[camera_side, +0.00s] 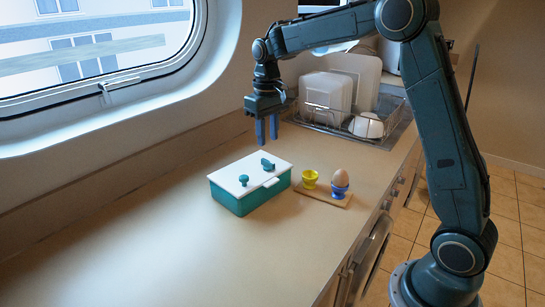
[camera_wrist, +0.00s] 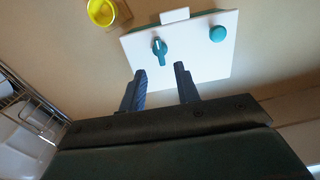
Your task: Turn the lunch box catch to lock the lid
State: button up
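The lunch box (camera_side: 240,200) stands on the counter, teal with a flat white lid (camera_side: 252,172) resting on it. On the lid are a teal catch (camera_side: 267,164) and a round teal knob (camera_side: 243,180). A white tab (camera_side: 271,182) sticks out at the lid's front edge beside the catch. My gripper (camera_side: 267,130) is above and behind the box, fingers down, apart and empty. Its fingertips (camera_wrist: 160,72) show below the catch in the wrist view.
A wooden board (camera_side: 322,196) beside the box carries a yellow egg cup (camera_side: 310,179) and a blue egg cup (camera_side: 340,188) with an egg. A dish rack (camera_side: 345,122) with white dishes stands behind. The counter left of the box is clear.

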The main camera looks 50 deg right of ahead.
aim_at(268, 161)
jog(key=shift+f, duration=3.5)
grip_shut()
